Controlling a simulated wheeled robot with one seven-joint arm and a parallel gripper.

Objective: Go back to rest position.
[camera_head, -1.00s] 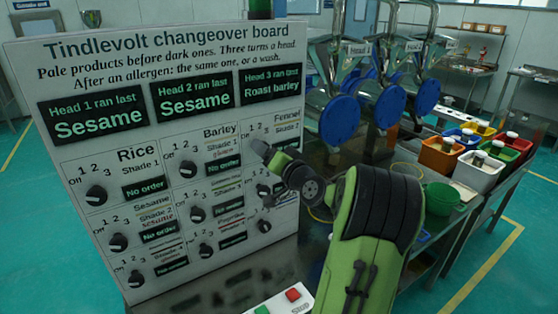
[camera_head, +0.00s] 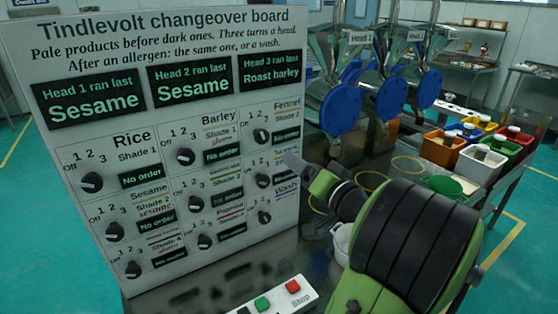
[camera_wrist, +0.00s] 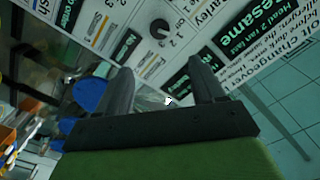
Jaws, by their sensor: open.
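My gripper (camera_wrist: 163,92) is open and empty in the wrist view, its two dark fingers apart. The changeover board (camera_head: 165,95) shows tilted beyond the fingers there, with a black knob (camera_wrist: 159,29) above the gap. In the head view my green and black arm reaches up from the lower right to the board's right edge. The knobs, such as the Rice knob (camera_head: 92,182), stand in rows under the three head displays. Several order displays (camera_head: 141,178) read "No order".
A panel with green and red buttons (camera_head: 277,300) lies in front of the board. Blue-capped sieve heads (camera_head: 341,108) stand to the right. Open floor (camera_head: 535,225) lies at far right.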

